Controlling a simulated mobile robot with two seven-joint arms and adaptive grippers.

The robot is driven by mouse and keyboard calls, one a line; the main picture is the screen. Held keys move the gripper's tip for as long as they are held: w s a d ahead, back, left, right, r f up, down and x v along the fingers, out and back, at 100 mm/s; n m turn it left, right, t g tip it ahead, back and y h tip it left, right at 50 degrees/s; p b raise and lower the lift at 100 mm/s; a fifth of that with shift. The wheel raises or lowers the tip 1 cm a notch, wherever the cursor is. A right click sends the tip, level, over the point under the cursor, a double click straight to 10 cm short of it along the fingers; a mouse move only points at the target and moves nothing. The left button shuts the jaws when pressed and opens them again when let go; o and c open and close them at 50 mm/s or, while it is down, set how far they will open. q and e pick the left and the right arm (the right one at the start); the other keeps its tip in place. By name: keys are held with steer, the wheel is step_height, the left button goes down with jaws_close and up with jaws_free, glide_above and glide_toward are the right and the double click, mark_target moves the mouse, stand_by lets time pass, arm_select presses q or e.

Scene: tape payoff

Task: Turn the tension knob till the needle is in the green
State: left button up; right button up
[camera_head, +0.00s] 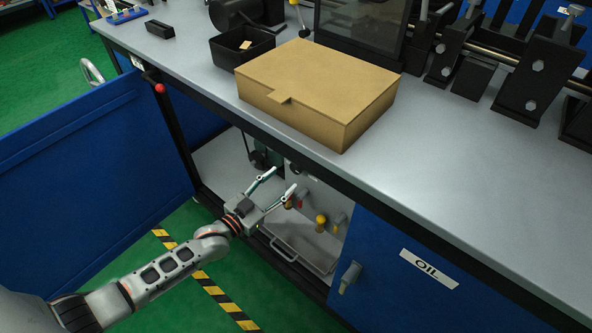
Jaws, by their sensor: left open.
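My left gripper (282,180) is open, with its two fingers spread in front of the open cabinet under the bench. Nothing shows between the fingers. Inside the cabinet, just right of the gripper, is a small yellow-orange knob-like part (320,222). I cannot tell which part is the tension knob. No needle or green zone can be made out. My right gripper is not in view.
A metal tray (297,258) lies low in the cabinet. The closed OIL door (400,285) is at right. A cardboard box (315,85) sits on the grey bench (480,170) above.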

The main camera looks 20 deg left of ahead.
mark_target(294, 170)
arm_select(q)
steer(key=x, duration=0.2)
steer(key=b+x, duration=0.1)
steer(key=x, duration=0.2)
steer(key=shift+f, duration=0.2)
steer(key=shift+b+x, duration=0.3)
steer(key=shift+x, duration=0.55)
steer(key=shift+r, duration=0.15)
steer(key=c, duration=1.1)
